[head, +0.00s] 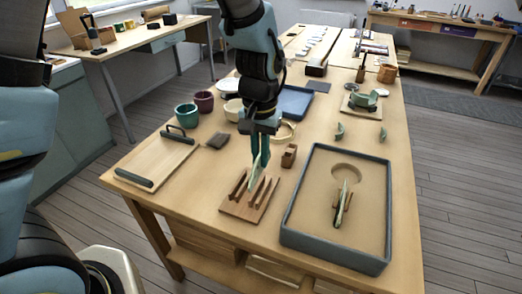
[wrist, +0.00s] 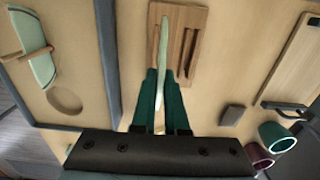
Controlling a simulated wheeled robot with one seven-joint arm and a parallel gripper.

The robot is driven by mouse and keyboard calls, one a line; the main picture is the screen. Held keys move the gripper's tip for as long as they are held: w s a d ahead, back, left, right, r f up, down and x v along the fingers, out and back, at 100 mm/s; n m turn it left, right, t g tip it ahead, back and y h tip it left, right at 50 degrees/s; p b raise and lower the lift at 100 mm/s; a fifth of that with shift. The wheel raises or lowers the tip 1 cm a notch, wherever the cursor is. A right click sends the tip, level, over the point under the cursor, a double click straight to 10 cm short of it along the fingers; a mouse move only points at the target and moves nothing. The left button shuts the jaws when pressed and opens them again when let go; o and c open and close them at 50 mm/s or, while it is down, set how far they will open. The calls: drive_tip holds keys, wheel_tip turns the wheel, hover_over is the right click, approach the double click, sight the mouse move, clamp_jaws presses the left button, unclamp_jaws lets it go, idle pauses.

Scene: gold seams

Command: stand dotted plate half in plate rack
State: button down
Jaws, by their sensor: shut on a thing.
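My gripper (head: 259,160) points down over the plate rack and is shut on a pale green plate half (head: 256,173). The wrist view shows this plate half (wrist: 163,50) edge-on between the two dark green fingers (wrist: 162,78). Its dots cannot be made out. The plate rack (head: 238,210) is a small wooden block with upright dividers and slots. In the wrist view the plate half lies over the left part of the rack (wrist: 199,20). I cannot tell whether its lower edge is inside a slot or just above it.
A grey-rimmed sand tray (head: 287,225) right of the rack holds another green plate half (head: 342,207) in a wooden holder. A small wooden block (head: 289,155) stands behind the rack. A board with dark handles (head: 160,160) lies left. Cups (head: 187,115) stand farther back.

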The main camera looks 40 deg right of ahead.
sight(260, 171)
drive_tip(key=shift+f+b, duration=1.55)
drive_tip(key=shift+f, duration=0.45)
drive_tip(key=shift+f, duration=0.5)
idle(0.6)
drive_tip(key=shift+p, duration=0.5)
idle(1.0)
drive_tip(key=shift+f+b, duration=0.75)
drive_tip(key=shift+f, duration=0.7)
idle(2.0)
